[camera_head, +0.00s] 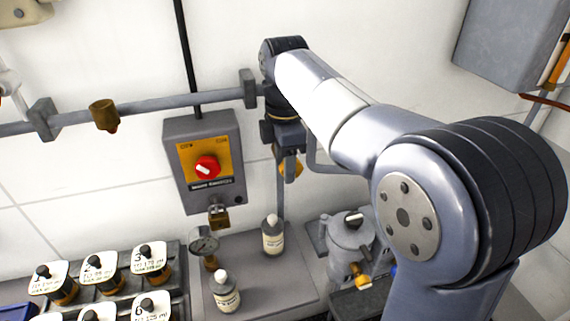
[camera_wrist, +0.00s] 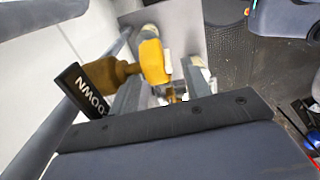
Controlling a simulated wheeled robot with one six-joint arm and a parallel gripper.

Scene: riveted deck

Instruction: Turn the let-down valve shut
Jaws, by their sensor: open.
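The let-down valve has a brass body (camera_wrist: 112,72) and a yellow handle (camera_wrist: 152,60) in the wrist view. A black label (camera_wrist: 82,90) beside it shows the letters "DOWN". In the head view part of the yellow handle (camera_head: 292,168) shows just below my gripper (camera_head: 287,147). The rest of the valve is hidden behind my arm there. In the wrist view my gripper (camera_wrist: 163,82) is open, with one grey finger on each side of the handle. I cannot tell whether either finger touches it.
A grey switch box (camera_head: 205,160) with a red knob hangs left of my gripper. A horizontal pipe (camera_head: 170,102) runs along the wall. Below stand a gauge (camera_head: 204,243), two bottles (camera_head: 273,237) and a metal pot (camera_head: 350,240). Several labelled jars (camera_head: 100,270) fill the lower left.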

